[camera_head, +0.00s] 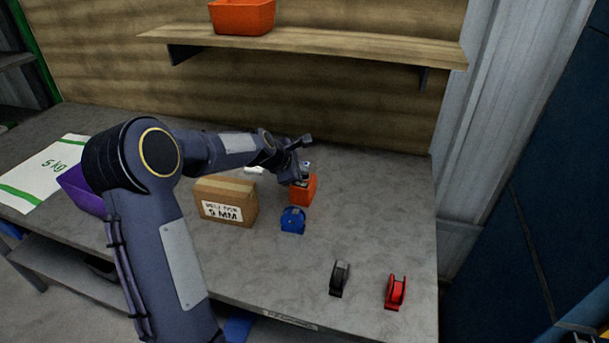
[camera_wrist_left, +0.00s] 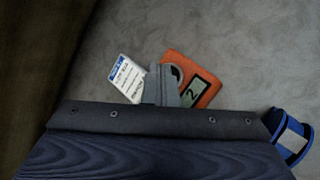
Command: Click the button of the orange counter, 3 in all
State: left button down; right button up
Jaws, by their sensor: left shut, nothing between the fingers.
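The orange counter (camera_head: 303,193) stands on the grey workbench, behind the blue item and right of the cardboard box. In the left wrist view the counter (camera_wrist_left: 206,101) shows a grey display that seems to read 2. My left gripper (camera_head: 299,177) is shut and empty, at the top of the counter. In the wrist view its fingers (camera_wrist_left: 168,84) overlap the counter's left part, beside a dark round part, and hide some of it. I cannot tell whether they touch the button. My right gripper is in neither view.
A cardboard box (camera_head: 226,203), a blue item (camera_head: 292,220), a black tape dispenser (camera_head: 339,278) and a red one (camera_head: 396,292) stand on the bench (camera_head: 370,200). A white labelled card (camera_wrist_left: 127,77) lies near the counter. A shelf (camera_head: 350,45) hangs above.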

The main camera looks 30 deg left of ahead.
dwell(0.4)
pick_arm(q)
jog(key=shift+r+p, duration=0.8)
jog(key=shift+p, duration=0.05)
notch_tip(320, 180, up, 5)
jog(key=p, duration=0.4)
jog(key=shift+r+p, duration=0.1)
jog(key=shift+p, duration=0.3)
dwell(1.9)
